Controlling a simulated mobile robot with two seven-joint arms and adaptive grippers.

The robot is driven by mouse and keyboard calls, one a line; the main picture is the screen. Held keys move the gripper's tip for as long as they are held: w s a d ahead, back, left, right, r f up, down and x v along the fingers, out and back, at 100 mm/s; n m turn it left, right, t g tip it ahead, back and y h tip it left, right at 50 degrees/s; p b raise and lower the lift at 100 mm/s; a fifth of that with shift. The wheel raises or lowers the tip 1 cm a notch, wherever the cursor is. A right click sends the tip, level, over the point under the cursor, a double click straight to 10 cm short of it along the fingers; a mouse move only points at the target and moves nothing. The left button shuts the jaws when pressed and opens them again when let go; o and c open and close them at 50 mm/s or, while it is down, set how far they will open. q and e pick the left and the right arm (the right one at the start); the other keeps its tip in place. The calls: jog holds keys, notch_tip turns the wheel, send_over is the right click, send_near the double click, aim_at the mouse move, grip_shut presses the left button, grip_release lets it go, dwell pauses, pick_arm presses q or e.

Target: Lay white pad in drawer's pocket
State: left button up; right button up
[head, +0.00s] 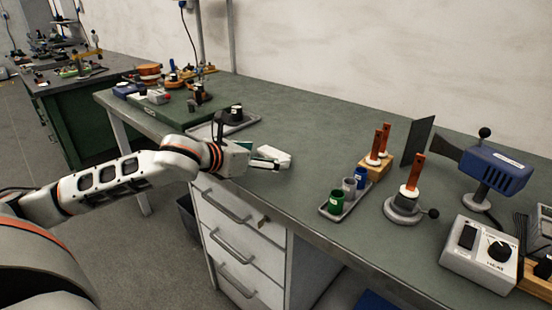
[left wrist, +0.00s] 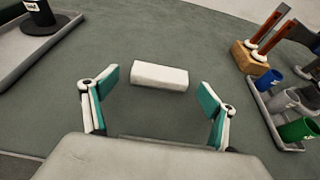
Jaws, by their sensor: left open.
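The white pad (head: 274,154) is a small white block lying on the green-grey bench top near its front edge. In the left wrist view the white pad (left wrist: 159,75) lies just ahead of and between my left gripper's spread fingers, with a gap to each side. My left gripper (head: 264,160) is open and empty, low over the bench; its teal-lined fingers (left wrist: 162,100) show in the left wrist view. The drawers (head: 235,217) under the bench are white with grey handles and look shut. No pocket inside a drawer is visible. My right gripper is out of view.
A grey tray (head: 238,126) with a black item stands behind my left gripper. To the right are a tray of cups (head: 345,195), copper-coloured rods on stands (head: 411,180), a blue heat tool (head: 495,168) and a control box (head: 484,254).

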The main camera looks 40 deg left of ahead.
pick_arm(q)
jog(key=shift+w+d+f, duration=0.1)
jog(key=shift+w+f, duration=0.1)
jog(key=shift+w, duration=0.3)
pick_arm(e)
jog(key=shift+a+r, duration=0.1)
pick_arm(q)
jog(key=c, duration=1.3)
jog(key=shift+r, duration=0.45)
notch_tip(320, 180, up, 19)
jog(key=p, duration=0.6)
jog(key=shift+r, duration=0.1)
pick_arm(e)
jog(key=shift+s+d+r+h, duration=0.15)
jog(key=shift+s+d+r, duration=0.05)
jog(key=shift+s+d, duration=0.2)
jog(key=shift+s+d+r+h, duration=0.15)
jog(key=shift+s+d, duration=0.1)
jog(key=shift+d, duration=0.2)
